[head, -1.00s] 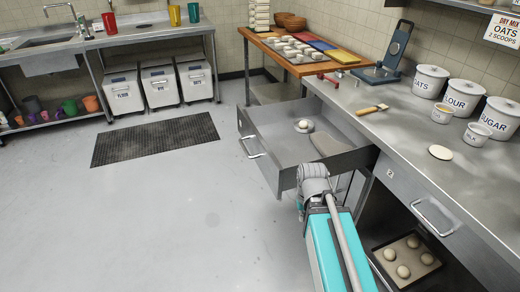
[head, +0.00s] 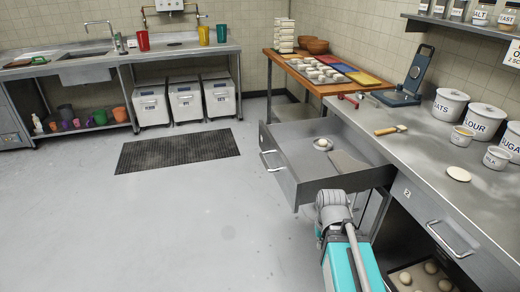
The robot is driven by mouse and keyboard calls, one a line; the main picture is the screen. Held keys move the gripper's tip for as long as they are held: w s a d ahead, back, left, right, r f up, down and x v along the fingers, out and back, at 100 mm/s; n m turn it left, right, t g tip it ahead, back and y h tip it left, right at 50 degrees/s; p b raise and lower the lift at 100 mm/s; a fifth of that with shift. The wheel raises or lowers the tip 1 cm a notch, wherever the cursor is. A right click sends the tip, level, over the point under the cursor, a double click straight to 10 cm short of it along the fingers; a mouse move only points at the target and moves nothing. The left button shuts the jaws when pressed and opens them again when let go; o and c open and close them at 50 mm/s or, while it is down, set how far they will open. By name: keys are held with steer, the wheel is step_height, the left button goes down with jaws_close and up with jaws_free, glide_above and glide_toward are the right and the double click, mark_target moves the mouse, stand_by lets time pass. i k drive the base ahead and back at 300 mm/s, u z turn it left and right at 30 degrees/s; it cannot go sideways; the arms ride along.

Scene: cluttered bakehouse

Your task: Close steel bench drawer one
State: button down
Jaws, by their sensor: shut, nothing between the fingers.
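An open drawer (head: 292,189) sticks out from the left end of the steel bench (head: 440,170), with its bar handle (head: 269,161) on the left-facing front. No number shows on it; the shut drawer (head: 437,222) nearer me is marked 2. Inside the open drawer lie a small white round item (head: 322,145) and a flat grey piece (head: 347,163). My arm reaches up from the bottom, its grey joint overlapping the drawer's near side in the picture; I cannot tell whether it touches. My gripper is hidden beyond that joint.
A tray of dough balls (head: 408,270) sits below. The grey floor left of the drawer is clear up to a dark mat (head: 178,150).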

mark_target(301, 170)
steer(key=k, duration=0.35)
steer(key=u, duration=1.25)
steer(key=i, duration=1.1)
steer(key=z, duration=0.65)
